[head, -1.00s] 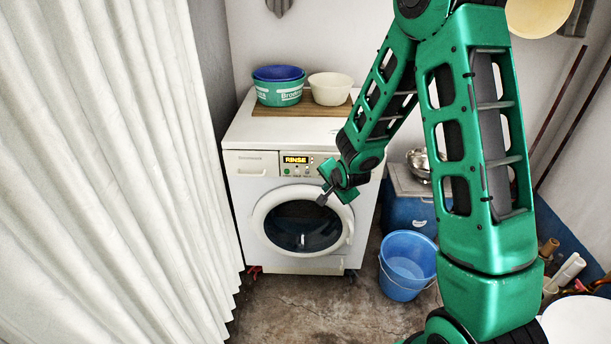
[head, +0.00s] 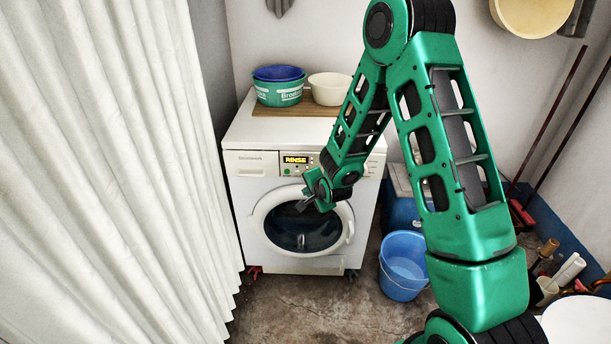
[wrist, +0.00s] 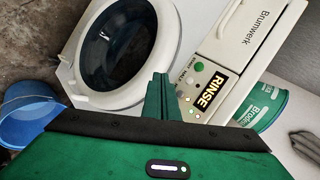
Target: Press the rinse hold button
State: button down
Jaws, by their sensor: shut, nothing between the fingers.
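The white washing machine (head: 250,220) stands against the back wall with its round door (head: 304,228) closed. Its lit display (head: 295,160) reads RINSE in yellow. In the wrist view the control panel (wrist: 228,68) carries a green button (wrist: 219,78), a pale button (wrist: 199,66) and small lights beside the display (wrist: 210,97). Small lettering there is too blurred to read surely, so I cannot tell which is the rinse hold button. My gripper (head: 302,205) is shut and empty, in front of the upper door, below the panel. Its fingertips also show in the wrist view (wrist: 161,78), apart from the buttons.
Green and blue tubs (head: 279,88) and a cream bowl (head: 330,88) stand on a wooden board on the machine. A blue bucket (head: 404,268) is on the floor to its right. A white curtain (head: 100,180) hangs at the left. Floor before the machine is clear.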

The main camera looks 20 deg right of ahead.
jog(key=w+d, duration=0.2)
jog(key=w, duration=0.4)
jog(key=shift+w, duration=0.3)
jog(key=shift+w+d, duration=0.15)
dwell(1.8)
jog(key=shift+w+d, duration=0.1)
jog(key=shift+w, duration=0.15)
jog(key=shift+w+d, duration=0.15)
jog(key=shift+w, duration=0.25)
dwell(0.8)
dwell(0.4)
jog(key=shift+s+a, duration=0.3)
jog(key=shift+s, duration=0.5)
jog(key=shift+s, duration=0.1)
jog(key=shift+s+a, duration=0.25)
jog(key=shift+s, duration=0.5)
jog(key=shift+s+a, duration=0.3)
jog(key=shift+s, duration=0.5)
jog(key=shift+s+a, duration=0.25)
jog(key=shift+s, duration=0.5)
jog(key=shift+d, duration=0.1)
